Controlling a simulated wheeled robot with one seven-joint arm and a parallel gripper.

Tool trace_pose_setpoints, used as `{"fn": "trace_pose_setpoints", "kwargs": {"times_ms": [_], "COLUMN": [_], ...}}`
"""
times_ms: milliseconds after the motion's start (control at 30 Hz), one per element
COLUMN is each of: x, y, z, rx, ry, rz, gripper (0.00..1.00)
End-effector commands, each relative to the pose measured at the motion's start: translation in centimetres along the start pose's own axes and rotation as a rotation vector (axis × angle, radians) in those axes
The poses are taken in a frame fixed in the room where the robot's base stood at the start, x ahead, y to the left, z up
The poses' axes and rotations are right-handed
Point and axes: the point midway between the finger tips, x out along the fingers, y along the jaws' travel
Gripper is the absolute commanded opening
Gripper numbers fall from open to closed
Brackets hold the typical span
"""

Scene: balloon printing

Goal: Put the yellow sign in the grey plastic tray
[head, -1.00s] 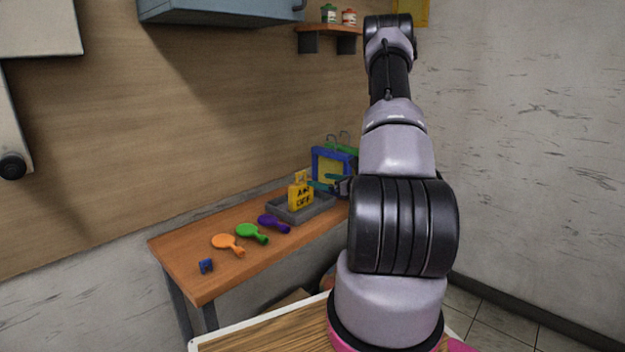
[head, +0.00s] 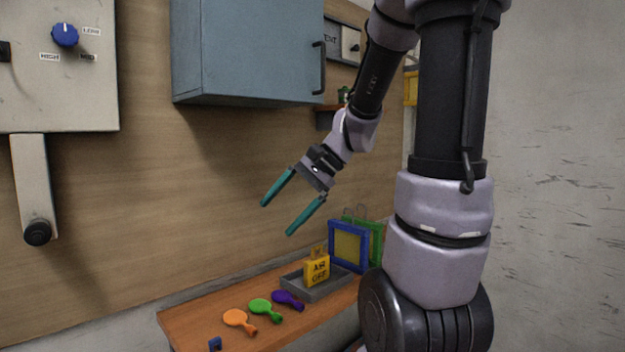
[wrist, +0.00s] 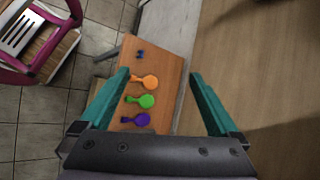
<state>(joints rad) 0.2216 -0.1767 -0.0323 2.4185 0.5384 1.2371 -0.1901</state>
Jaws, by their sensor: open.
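The yellow sign (head: 317,270), with dark lettering, stands upright in the grey plastic tray (head: 337,289) on the wooden table. My gripper (head: 291,215) is open and empty, with its teal fingers apart. It is in the air above and to the left of the sign, in front of the wooden wall panel. In the wrist view my open gripper (wrist: 162,95) shows nothing between its fingertips except the table far below. The sign and the tray are not in the wrist view.
A blue-grey cabinet (head: 248,50) hangs above. A pink chair (wrist: 50,45) stands on the floor.

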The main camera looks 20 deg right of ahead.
Motion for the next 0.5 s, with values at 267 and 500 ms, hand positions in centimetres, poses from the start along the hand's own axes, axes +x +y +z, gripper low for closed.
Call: {"fn": "trace_pose_setpoints", "kwargs": {"times_ms": [267,500], "x": [-5.5,-9.0], "y": [2.5,2.9], "z": [4.6,5.9], "rx": [-0.494,-0.713], "ry": [0.363,0.567], "rz": [0.159,0.189], "gripper": [0.97,0.97]}}
